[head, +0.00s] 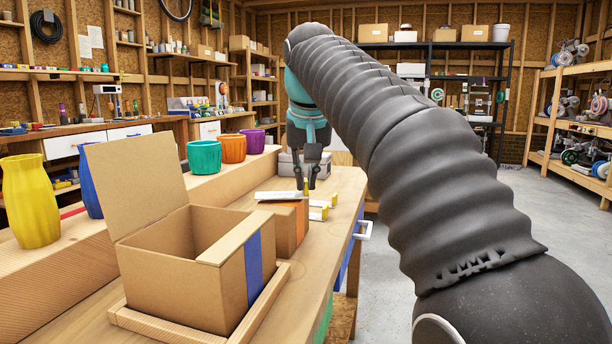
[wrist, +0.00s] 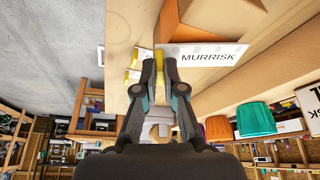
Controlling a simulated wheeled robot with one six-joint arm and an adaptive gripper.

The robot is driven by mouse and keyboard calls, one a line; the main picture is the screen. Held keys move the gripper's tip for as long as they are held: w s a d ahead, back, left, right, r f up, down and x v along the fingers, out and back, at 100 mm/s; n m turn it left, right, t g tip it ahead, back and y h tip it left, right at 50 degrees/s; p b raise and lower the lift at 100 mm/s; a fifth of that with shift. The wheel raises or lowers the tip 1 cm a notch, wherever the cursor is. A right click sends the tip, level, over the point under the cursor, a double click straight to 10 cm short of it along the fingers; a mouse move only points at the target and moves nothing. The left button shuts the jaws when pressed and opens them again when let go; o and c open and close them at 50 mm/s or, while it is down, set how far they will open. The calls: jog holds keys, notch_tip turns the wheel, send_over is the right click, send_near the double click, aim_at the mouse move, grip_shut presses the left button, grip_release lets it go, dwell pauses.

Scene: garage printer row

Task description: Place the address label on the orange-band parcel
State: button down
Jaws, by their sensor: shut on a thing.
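The address label (wrist: 208,56) is a white card reading MURRISK, with a yellow tab (wrist: 159,60) at one end. My gripper (wrist: 159,62) is shut on that tab. In the head view, my gripper (head: 307,187) points down at the far end of the orange-band parcel, and the label (head: 278,196) extends left over its top. Whether the label touches the parcel cannot be told. The orange-band parcel (head: 284,232) is a small brown box behind the larger open box. Its orange band also shows in the wrist view (wrist: 200,14).
An open brown box with a blue band (head: 254,268) stands in front in a wooden frame. More yellow-tabbed labels (head: 318,213) lie right of the parcel. A grey case (head: 290,164) stands behind. Purple, orange, teal and yellow pots line the raised ledge at left.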

jog(key=shift+f, duration=0.4)
jog(key=c, duration=1.2)
grip_release()
jog(key=v, duration=0.7)
jog(key=shift+r, duration=0.25)
